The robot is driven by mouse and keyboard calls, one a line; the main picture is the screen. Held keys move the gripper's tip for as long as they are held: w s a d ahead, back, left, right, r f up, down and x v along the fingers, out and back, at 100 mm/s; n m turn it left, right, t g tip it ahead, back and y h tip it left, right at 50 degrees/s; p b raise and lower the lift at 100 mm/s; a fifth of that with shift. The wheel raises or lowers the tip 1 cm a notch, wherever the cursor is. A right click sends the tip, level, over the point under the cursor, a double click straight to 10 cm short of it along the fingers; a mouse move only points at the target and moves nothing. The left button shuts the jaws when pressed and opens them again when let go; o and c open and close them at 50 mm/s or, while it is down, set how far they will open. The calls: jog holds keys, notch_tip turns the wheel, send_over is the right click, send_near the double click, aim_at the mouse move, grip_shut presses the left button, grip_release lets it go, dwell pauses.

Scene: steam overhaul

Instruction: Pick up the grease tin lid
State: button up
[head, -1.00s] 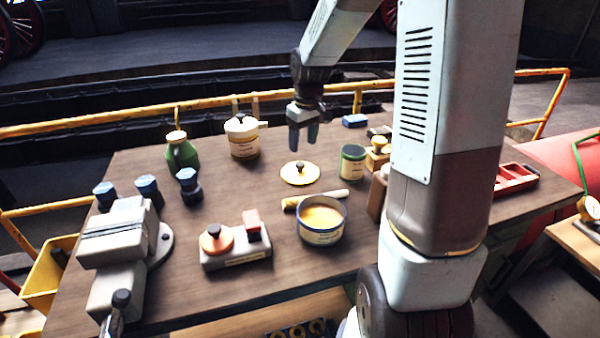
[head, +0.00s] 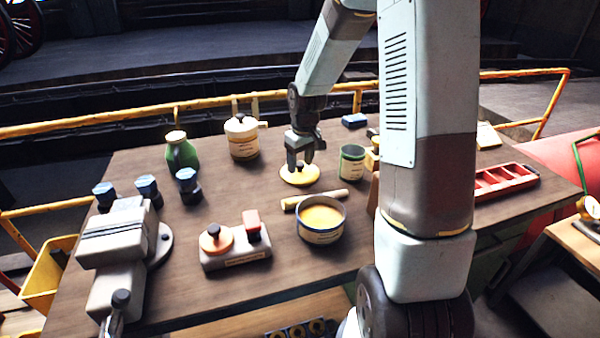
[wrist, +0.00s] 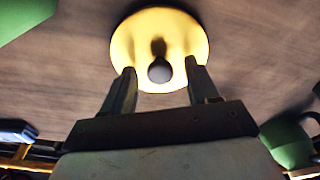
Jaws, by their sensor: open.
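The grease tin lid is a round yellow disc (head: 299,177) with a dark knob on top, lying flat on the workbench. It also shows in the wrist view (wrist: 160,48), with its knob between the fingertips. My gripper (head: 301,162) is open just above the lid, one finger on each side of the knob; in the wrist view the fingers (wrist: 159,80) stand apart from the knob. An open tin of yellow grease (head: 321,217) stands in front of the lid.
A wooden-handled tool (head: 315,199) lies between lid and tin. A green tin (head: 351,162) stands close to the right. A cream canister (head: 242,137) and green oil can (head: 181,152) stand behind left. A vise (head: 120,245) is at the left.

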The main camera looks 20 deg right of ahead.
grip_shut()
dwell(0.5)
jog(key=shift+r, duration=0.15)
